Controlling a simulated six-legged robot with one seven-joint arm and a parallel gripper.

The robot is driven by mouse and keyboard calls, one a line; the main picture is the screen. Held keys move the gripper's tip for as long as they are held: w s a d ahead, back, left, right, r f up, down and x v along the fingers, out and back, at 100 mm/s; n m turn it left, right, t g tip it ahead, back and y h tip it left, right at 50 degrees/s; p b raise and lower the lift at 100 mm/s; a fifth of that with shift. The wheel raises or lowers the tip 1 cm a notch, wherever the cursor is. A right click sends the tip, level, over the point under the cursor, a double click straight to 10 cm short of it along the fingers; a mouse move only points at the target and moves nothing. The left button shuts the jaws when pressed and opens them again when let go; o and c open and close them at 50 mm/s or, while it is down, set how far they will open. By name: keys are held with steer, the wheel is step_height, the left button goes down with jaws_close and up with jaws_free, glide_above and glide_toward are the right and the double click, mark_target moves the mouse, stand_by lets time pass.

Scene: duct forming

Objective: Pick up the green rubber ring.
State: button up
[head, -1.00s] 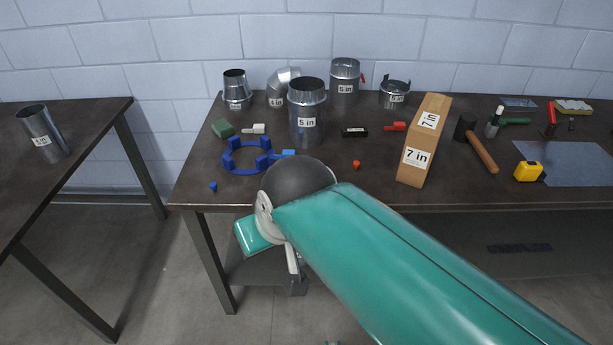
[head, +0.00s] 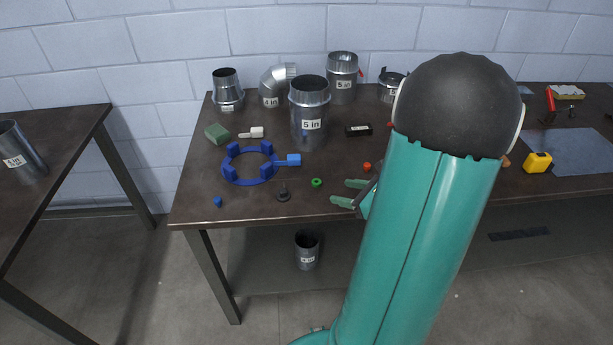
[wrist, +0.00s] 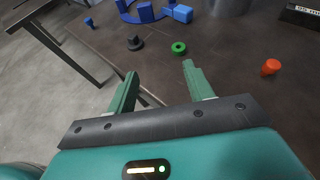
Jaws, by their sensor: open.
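The green rubber ring (head: 316,182) is small and lies flat on the dark tabletop, right of a small black knob-like part. It also shows in the wrist view (wrist: 179,48), beyond my fingertips. My gripper (head: 350,193) is open and empty, to the right of the ring near the table's front edge, with its fingers pointing left. In the wrist view my gripper (wrist: 160,72) shows two green fingers spread apart, with the ring ahead and nearer the right finger. Nothing touches the ring.
The black part (head: 283,194) stands left of the ring, with the blue round fixture (head: 232,180) beyond it. An orange-red piece (head: 367,167) lies to the right. The 5 in duct (head: 311,108) stands behind. A second table (head: 50,170) is at left.

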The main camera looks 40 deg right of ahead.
mark_target(315, 181)
steer(key=d, duration=0.1)
steer(key=s+m+h, duration=0.1)
steer(key=d+f, duration=0.1)
steer(key=shift+s+d+f+m+t, duration=0.1)
steer(key=shift+s+d+m+t, duration=0.2)
steer(key=shift+d+m, duration=0.1)
steer(key=x, duration=1.3)
steer(key=shift+w+f, duration=0.15)
steer(key=shift+w, duration=0.15)
steer(key=c, duration=1.1)
